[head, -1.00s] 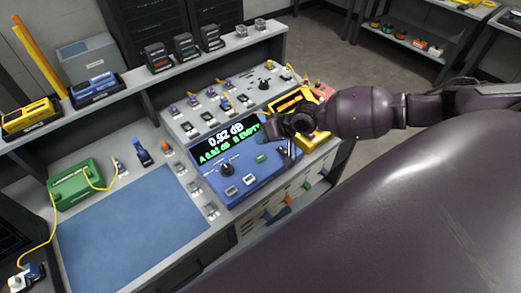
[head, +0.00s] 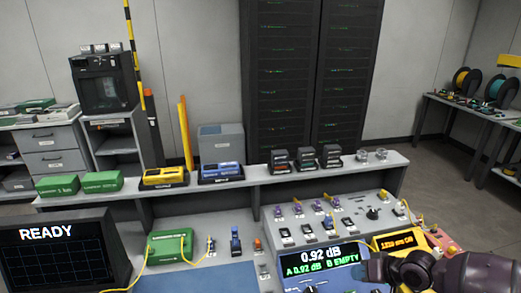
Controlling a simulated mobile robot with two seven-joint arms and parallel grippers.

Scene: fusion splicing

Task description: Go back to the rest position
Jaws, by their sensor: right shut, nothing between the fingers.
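My right gripper (head: 370,270) shows at the lower right, in front of the blue meter. It is shut and I see nothing held in it. My right forearm comes in from the right edge. My left gripper is out of view. The blue meter's screen (head: 322,259) reads 0.92 dB, with A 0.92 dB and B EMPTY below. The yellow unit (head: 405,242) with a small orange display stands just behind my right gripper and is partly hidden by the arm.
A monitor (head: 55,255) reading READY stands at the lower left. A green box (head: 170,246) with yellow fibre sits on the bench. A raised shelf (head: 260,176) carries yellow, blue, green and black units. Dark racks (head: 320,80) stand behind. Grey floor (head: 425,170) lies open at right.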

